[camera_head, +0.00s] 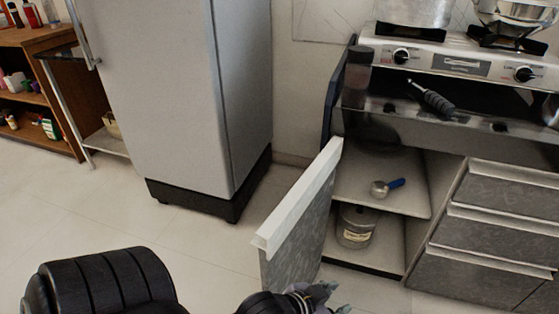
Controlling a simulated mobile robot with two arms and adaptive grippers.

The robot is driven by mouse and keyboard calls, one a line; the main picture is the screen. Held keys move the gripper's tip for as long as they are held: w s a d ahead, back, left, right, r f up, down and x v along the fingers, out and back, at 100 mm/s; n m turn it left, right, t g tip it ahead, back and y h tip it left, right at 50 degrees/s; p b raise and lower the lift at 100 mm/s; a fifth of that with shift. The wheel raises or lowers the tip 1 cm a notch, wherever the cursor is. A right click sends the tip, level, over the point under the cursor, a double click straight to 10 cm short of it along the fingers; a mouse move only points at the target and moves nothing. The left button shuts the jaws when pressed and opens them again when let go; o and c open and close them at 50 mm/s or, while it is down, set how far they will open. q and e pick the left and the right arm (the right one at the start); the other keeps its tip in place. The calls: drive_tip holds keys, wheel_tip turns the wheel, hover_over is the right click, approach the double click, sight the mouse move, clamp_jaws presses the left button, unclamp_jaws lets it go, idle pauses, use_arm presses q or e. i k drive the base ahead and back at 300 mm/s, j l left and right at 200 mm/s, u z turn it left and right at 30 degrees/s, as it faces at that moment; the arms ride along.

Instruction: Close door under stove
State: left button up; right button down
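The cabinet door (300,228) under the stove (460,62) stands open. It has a white top edge and a grey face, and juts out toward me from the left side of the cabinet opening. My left gripper (328,293) is at the bottom edge of the view, by the lower near part of the door. Its fingers are mostly cut off, so neither their opening nor contact with the door can be told. My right gripper is not in view.
Closed grey drawers (490,235) are right of the open cabinet. A grey refrigerator (190,95) stands back left, with free floor (190,250) between it and the door. A wooden shelf (35,90) is at the far left. Pots (412,14) sit on the stove.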

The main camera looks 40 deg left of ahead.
sight(290, 243)
drive_tip(key=k+j, duration=0.45)
drive_tip(key=j, duration=0.2)
drive_tip(key=i+j, duration=0.1)
drive_tip(key=j, duration=0.45)
drive_tip(key=i+j+z, duration=0.1)
drive_tip(key=j, duration=0.45)
drive_tip(key=k+j, duration=0.15)
drive_tip(key=j, duration=0.2)
drive_tip(key=k+j+z, duration=0.15)
drive_tip(key=j, duration=0.2)
drive_tip(key=k+j, duration=0.15)
drive_tip(key=j, duration=0.2)
drive_tip(key=k+j+z, duration=0.1)
drive_tip(key=j, duration=0.25)
drive_tip(key=k, duration=0.05)
